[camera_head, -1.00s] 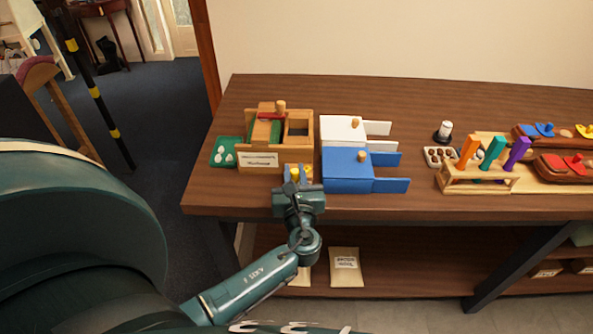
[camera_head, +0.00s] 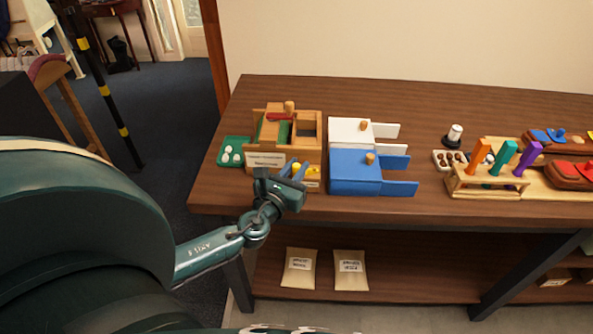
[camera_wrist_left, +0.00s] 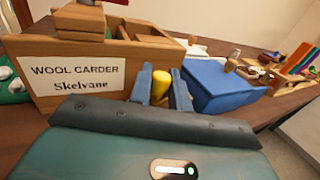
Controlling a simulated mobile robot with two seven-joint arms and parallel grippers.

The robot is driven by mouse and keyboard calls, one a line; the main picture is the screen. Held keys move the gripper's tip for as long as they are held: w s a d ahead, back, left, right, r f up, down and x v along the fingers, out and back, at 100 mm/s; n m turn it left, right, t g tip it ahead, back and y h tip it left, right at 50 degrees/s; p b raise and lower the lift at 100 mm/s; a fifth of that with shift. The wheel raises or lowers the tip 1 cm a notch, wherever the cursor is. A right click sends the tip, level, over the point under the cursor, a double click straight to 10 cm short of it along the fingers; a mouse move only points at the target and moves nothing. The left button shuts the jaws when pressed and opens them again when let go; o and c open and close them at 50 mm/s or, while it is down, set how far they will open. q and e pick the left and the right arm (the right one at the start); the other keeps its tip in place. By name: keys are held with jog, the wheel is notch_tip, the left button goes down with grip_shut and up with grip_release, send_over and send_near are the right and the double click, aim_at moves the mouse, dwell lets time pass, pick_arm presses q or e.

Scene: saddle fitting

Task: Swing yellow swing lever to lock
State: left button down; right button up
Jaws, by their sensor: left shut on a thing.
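The yellow swing lever (camera_wrist_left: 162,86) stands between the two blue fingers of my left gripper (camera_wrist_left: 162,80) in the left wrist view. It is at the front right of the wooden box labelled "Wool Carder Skelvane" (camera_wrist_left: 75,75). In the head view the left gripper (camera_head: 297,168) reaches in from the front left, shut on the lever. The wrist and fingers cover much of the lever and its mount. The wooden box also shows in the head view (camera_head: 265,160). My right gripper is not in view.
A blue box (camera_head: 352,180) with its drawer out stands close to the right of the gripper, a white box (camera_head: 349,130) behind it. A green tray (camera_head: 234,142) with white balls is left of the wooden box. The table's front edge runs below the wrist.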

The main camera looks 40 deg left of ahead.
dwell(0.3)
pick_arm(q)
jog(key=c, duration=1.4)
grip_release()
jog(key=shift+o, duration=0.2)
jog(key=s+d+b, duration=0.2)
jog(key=s, duration=1.1)
jog(key=shift+b, duration=0.3)
jog(key=shift+o, duration=0.2)
